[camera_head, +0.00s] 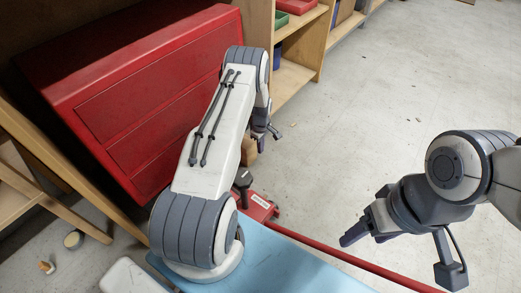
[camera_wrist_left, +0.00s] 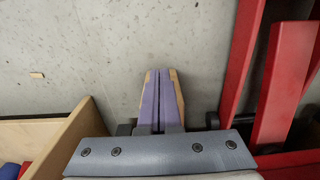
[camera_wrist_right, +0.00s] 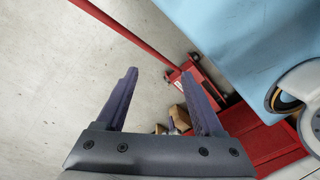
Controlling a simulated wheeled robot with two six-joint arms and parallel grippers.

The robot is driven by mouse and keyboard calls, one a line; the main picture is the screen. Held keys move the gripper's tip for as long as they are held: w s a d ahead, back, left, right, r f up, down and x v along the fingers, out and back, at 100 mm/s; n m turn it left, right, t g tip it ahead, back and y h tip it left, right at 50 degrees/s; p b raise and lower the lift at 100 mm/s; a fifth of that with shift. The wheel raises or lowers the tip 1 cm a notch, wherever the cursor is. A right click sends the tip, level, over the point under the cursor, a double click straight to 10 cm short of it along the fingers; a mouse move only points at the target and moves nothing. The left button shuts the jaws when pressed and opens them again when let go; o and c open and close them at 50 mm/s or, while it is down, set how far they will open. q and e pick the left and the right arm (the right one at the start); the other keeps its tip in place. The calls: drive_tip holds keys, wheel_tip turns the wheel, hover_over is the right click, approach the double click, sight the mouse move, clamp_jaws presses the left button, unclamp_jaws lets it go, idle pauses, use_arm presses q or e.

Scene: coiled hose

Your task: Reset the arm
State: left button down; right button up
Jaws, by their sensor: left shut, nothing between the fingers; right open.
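My left arm (camera_head: 216,135) reaches forward beside a large red cabinet. Its gripper (camera_head: 268,133) is partly hidden behind the arm's end in the head view. In the left wrist view the purple-grey fingers (camera_wrist_left: 162,72) are pressed together over bare floor, with nothing between them. My right arm (camera_head: 457,165) comes in from the right. Its gripper (camera_head: 357,235) hangs over the floor, pointing left. In the right wrist view the two fingers (camera_wrist_right: 160,75) are wide apart and empty. No coiled hose shows in any view.
The red cabinet (camera_head: 150,95) stands left of my left arm. A red wheeled tool (camera_head: 258,206) with a long red bar (camera_head: 345,257) lies on the floor between the arms. Wooden shelves (camera_head: 298,80) stand at the back. The grey floor (camera_head: 360,130) at centre right is clear.

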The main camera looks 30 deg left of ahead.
use_arm(q)
drive_tip(key=s+d+r+m+p, duration=0.25)
drive_tip(key=d+r+m, duration=0.25)
drive_tip(key=d+r, duration=0.8)
drive_tip(key=s+d+r+m+p, duration=0.1)
drive_tip(key=d+r+m+p, duration=0.2)
drive_tip(key=d+r+m, duration=1)
drive_tip(key=s+d+r+n+p, duration=0.1)
drive_tip(key=s+d+r+p, duration=0.25)
drive_tip(key=s+r, duration=1.05)
drive_tip(key=s+d+r+m+h+p, duration=0.1)
drive_tip(key=s+r+m, duration=0.35)
drive_tip(key=s, duration=0.25)
drive_tip(key=s+r+m+p, duration=0.25)
drive_tip(key=s+r, duration=0.25)
drive_tip(key=s, duration=0.3)
wheel_tip(320, 180, up, 37)
drive_tip(key=p, duration=3.6)
drive_tip(key=shift+w+d, duration=0.15)
drive_tip(key=shift+w, duration=0.2)
use_arm(e)
wheel_tip(320, 180, up, 49)
use_arm(q)
drive_tip(key=shift+f, duration=0.1)
use_arm(e)
drive_tip(key=shift+c, duration=0.3)
